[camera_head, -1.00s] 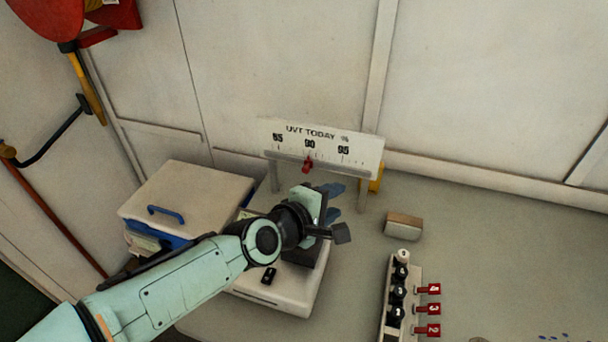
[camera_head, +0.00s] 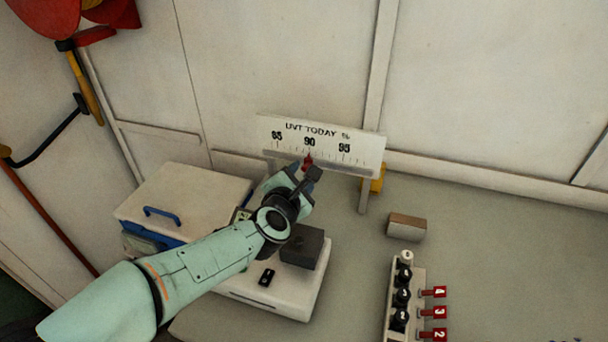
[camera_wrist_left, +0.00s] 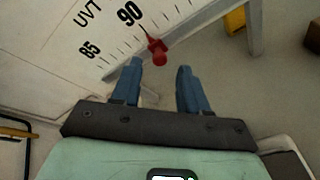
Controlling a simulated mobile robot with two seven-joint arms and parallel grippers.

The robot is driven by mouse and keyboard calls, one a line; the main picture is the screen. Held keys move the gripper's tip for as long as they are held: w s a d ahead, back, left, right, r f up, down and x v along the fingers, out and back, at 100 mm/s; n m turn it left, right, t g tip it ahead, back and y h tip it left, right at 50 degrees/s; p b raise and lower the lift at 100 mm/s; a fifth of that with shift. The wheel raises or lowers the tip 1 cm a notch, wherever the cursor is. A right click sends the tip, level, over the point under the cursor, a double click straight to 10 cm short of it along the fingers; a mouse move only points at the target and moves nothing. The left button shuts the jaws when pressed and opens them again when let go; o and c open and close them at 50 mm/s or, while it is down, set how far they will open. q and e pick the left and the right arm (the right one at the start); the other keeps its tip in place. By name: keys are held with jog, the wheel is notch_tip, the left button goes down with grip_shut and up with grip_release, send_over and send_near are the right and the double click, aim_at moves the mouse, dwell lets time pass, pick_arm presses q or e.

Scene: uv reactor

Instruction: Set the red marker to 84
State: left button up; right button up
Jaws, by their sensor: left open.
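The white scale board (camera_head: 355,150) reads "UVT TODAY %" with the marks 85, 90 and 95, and stands on legs at the back of the bench. The red marker (camera_head: 308,160) sits on the board's lower rail, by the 90 mark. It also shows in the left wrist view (camera_wrist_left: 156,50), just beyond the fingertips. My left gripper (camera_wrist_left: 156,66) is open, with its blue fingers apart and nothing between them. In the head view my left gripper (camera_head: 296,172) is just below the marker, its fingers mostly hidden by the wrist. My right gripper is not in view.
A white cooler box (camera_head: 185,195) with a blue handle stands left of my arm. A white device with a dark block (camera_head: 302,247) lies beneath it. To the right are a small block (camera_head: 406,227) and a rack (camera_head: 388,320) with red numbered tags.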

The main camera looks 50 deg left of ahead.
aim_at(305, 170)
pick_arm(q)
jog(key=shift+x, duration=1.8)
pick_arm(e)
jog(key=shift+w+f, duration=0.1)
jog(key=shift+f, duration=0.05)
